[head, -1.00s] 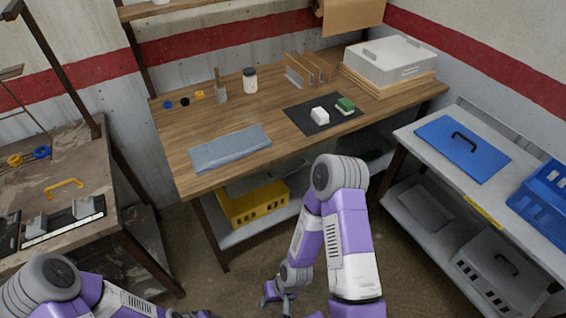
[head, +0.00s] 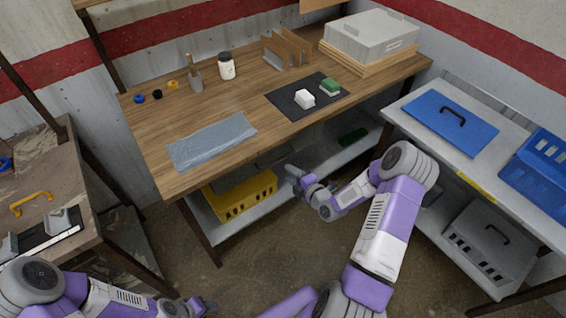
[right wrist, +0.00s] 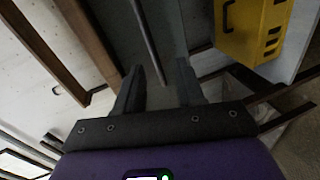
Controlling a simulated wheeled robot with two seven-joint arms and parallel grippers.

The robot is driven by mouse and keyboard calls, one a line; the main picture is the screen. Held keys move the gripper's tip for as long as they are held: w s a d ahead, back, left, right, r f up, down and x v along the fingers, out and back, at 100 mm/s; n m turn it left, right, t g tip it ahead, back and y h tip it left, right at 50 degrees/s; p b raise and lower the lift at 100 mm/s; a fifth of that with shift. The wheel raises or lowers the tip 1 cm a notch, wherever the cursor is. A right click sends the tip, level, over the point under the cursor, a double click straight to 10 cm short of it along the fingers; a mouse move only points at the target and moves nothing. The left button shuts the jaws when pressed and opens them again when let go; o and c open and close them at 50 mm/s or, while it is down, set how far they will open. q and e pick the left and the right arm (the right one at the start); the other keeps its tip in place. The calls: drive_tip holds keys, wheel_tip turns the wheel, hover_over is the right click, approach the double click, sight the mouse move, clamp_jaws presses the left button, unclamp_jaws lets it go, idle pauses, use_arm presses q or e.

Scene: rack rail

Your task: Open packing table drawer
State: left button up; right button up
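The packing table (head: 250,130) has a wooden top and stands in the middle of the head view. No drawer front or handle shows clearly there. My right gripper (head: 292,178) is below the table's front edge, to the right of the yellow crate. In the right wrist view its two fingers (right wrist: 159,88) are apart with nothing between them. A brown wooden strip (right wrist: 88,40) and a thin dark bar (right wrist: 150,42) lie beyond the fingers; I cannot tell whether either is part of the drawer. My left gripper (head: 205,305) shows partly at the bottom edge, its fingers unclear.
A yellow crate (head: 240,196) stands on the table's lower shelf (head: 212,228); the crate also shows in the right wrist view (right wrist: 245,35). A side bench with a blue lid (head: 450,120) stands right, a worn workbench (head: 75,185) left. Floor between them is clear.

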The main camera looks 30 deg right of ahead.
drive_tip(key=w+n+b, duration=0.1)
drive_tip(key=w, duration=0.6)
drive_tip(key=shift+w+d+f, duration=0.25)
drive_tip(key=shift+d+f, duration=0.1)
clamp_jaws()
